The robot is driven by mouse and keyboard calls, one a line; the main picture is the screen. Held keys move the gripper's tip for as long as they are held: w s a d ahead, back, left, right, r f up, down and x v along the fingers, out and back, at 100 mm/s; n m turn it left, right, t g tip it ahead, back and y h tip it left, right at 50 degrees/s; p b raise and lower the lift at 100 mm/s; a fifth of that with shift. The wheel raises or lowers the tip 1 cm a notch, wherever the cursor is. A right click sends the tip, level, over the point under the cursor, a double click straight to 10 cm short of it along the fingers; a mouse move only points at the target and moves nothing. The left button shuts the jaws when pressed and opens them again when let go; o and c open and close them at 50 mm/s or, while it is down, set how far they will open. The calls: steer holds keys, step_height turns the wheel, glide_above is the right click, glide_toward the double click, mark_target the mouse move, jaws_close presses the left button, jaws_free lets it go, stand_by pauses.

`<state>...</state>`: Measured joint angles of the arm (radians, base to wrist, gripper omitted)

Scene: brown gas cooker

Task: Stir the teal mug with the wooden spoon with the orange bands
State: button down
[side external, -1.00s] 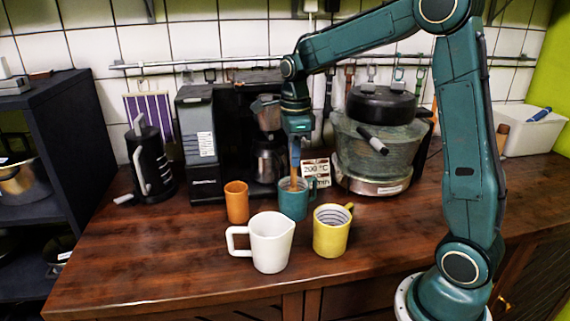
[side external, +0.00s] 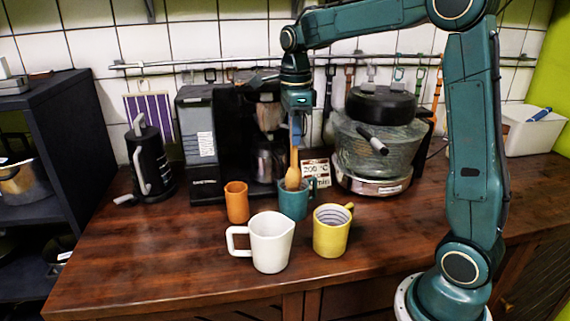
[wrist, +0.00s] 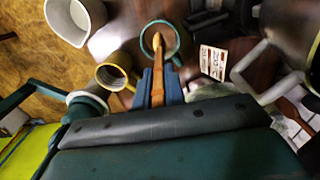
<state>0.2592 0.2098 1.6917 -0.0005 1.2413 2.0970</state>
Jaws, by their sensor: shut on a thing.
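The teal mug (side external: 293,203) stands upright on the wooden counter, behind and between the white jug and the yellow mug. The wooden spoon (side external: 294,170) is held upright, its lower end at the mug's mouth. My gripper (side external: 296,138) is above the mug and shut on the spoon's handle. In the wrist view the blue fingers (wrist: 158,88) close around the spoon (wrist: 157,62), which points toward the opening of the teal mug (wrist: 147,38). How deep the spoon's end sits is unclear. The orange bands cannot be made out.
The white jug (side external: 270,243) and yellow mug (side external: 331,232) stand in front; an orange cup (side external: 237,203) is to the left. Behind are a coffee machine (side external: 206,150), a card (side external: 316,170) and a large glass cooker (side external: 378,150). The front left counter is clear.

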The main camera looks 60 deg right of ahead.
steer(key=shift+r, duration=1.4)
